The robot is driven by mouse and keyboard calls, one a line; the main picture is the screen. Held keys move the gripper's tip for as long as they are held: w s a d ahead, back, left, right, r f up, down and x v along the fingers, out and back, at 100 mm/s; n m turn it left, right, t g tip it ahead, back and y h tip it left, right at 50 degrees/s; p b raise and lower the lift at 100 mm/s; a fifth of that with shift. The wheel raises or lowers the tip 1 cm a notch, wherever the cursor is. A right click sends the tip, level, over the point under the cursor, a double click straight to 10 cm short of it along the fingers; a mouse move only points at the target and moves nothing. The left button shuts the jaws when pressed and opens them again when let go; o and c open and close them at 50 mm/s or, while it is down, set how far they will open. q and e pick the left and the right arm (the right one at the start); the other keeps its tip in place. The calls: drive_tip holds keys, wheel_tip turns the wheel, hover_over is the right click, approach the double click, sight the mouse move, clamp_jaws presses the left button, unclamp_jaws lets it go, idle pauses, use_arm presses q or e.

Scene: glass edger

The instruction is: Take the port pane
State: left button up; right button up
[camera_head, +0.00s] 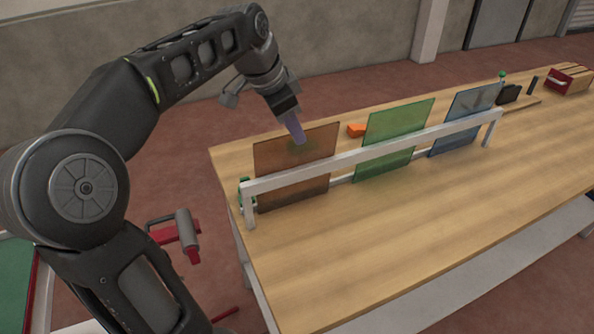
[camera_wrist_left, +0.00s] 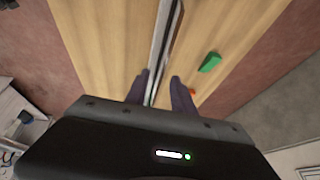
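Three tinted glass panes stand upright in a white rack (camera_head: 375,152) on the wooden table. An amber-brown pane (camera_head: 292,178) is at the left, a green pane (camera_head: 393,140) in the middle and a blue pane (camera_head: 462,122) at the right. Which one is called the port pane is not marked. My left gripper (camera_head: 298,136) points down at the top edge of the amber-brown pane. In the left wrist view its two fingers (camera_wrist_left: 161,92) stand apart, with a thin upright edge running between them. Contact cannot be told. My right gripper is out of view.
The wooden table (camera_head: 440,215) is clear in front of the rack. An orange wedge (camera_head: 356,130) lies behind the panes. A dark block (camera_head: 508,94) and a red box (camera_head: 567,80) are at the far right. A red and grey object (camera_head: 180,235) stands left of the table.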

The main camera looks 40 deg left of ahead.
sight(302, 151)
use_arm(q)
drive_tip(key=shift+x, duration=0.85)
drive_tip(key=p+x, duration=0.1)
drive_tip(key=x, duration=0.4)
drive_tip(key=shift+a, duration=0.1)
drive_tip(key=shift+f, duration=0.1)
drive_tip(key=shift+f+b, duration=0.25)
drive_tip(key=shift+b, duration=0.05)
idle(0.3)
clamp_jaws()
idle(0.4)
idle(1.1)
